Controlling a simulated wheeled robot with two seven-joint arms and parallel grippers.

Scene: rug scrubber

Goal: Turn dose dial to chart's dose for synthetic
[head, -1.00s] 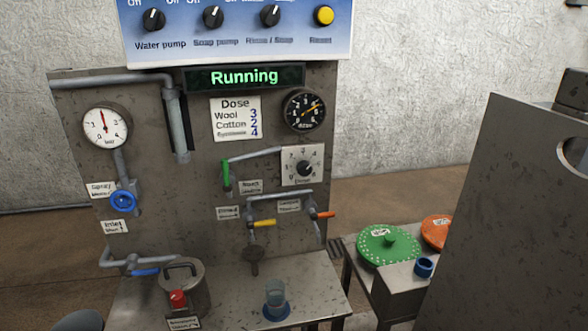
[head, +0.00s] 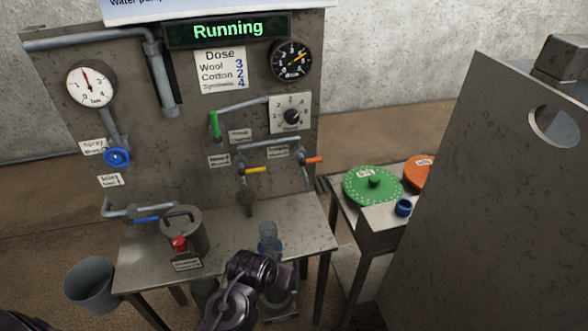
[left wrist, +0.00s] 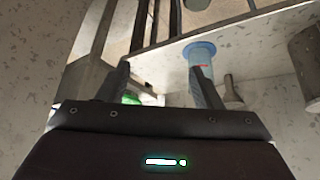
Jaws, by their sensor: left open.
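The dose dial (head: 291,117) is a dark round knob on a white numbered plate on the grey panel. Its pointer is too small to read surely. The dose chart (head: 221,70) above left of it lists Wool 3, Cotton 2, Synthetic 4. My left gripper (left wrist: 156,62) is open and empty in the left wrist view, its two fingers apart. In the head view a dark arm of mine rises at the bottom centre, below and well apart from the dial; its fingertips cannot be made out. My right gripper is not seen.
A clear blue cup (head: 268,238) stands on the metal bench (head: 222,262), near a grey metal pot (head: 184,232). Valve handles and pipes jut from the panel around the dial. A tall grey cabinet (head: 490,200) stands at right, a bucket (head: 92,283) at lower left.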

